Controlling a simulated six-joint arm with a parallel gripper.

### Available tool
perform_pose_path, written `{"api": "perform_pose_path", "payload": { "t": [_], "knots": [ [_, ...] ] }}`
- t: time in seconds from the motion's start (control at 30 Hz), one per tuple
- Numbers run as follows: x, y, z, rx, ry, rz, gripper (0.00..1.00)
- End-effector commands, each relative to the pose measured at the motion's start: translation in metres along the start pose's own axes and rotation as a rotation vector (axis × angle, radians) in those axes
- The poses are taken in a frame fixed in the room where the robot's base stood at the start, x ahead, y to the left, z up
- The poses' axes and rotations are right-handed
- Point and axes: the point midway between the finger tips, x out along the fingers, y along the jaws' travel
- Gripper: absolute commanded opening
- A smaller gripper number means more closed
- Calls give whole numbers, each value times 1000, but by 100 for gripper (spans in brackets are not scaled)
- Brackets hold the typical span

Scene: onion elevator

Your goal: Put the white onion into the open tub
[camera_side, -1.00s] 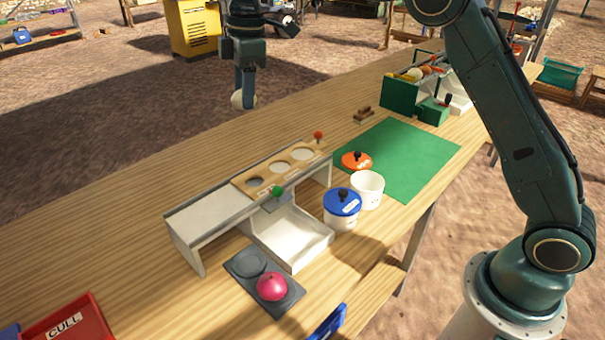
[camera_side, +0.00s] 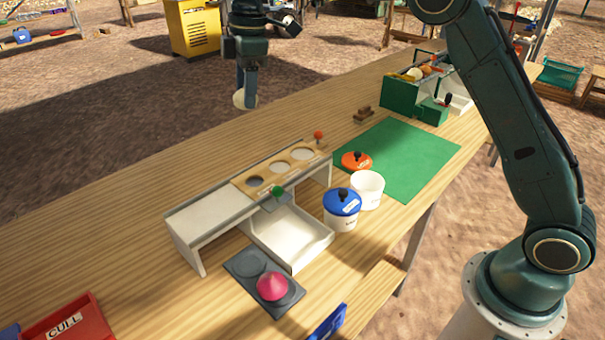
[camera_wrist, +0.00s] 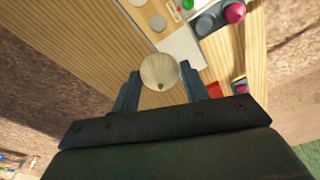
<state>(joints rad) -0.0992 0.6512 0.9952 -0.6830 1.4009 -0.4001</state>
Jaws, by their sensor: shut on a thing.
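The white onion (camera_side: 240,99) is held between the fingers of my gripper (camera_side: 246,98), high above the far side of the table. In the wrist view the pale round onion (camera_wrist: 160,72) sits between the two fingertips of my gripper (camera_wrist: 162,82). The open tub (camera_side: 367,190) is white and round and stands at the left edge of the green mat, to the right of and below my gripper in the side view. Its inside looks empty from here. An orange lid (camera_side: 356,160) lies just behind it.
A white tub with a blue lid (camera_side: 342,203) stands beside the open tub. A raised stand with round holes (camera_side: 280,168) and a white chute (camera_side: 290,238) lie to the left. A red CULL bin (camera_side: 88,318) is at lower left.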

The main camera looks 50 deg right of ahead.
Motion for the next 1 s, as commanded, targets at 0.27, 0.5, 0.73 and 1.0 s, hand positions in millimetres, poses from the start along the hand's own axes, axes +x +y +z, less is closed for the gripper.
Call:
{"api": "perform_pose_path", "payload": {
  "t": [0.27,0.5,0.73,1.0],
  "knots": [
    [7,5,24,5,-1,0,22],
    [24,11,78,11,-1,1,22],
    [43,8,138,17,-2,1,22],
    [65,-8,210,21,-1,1,22]
  ]
}}
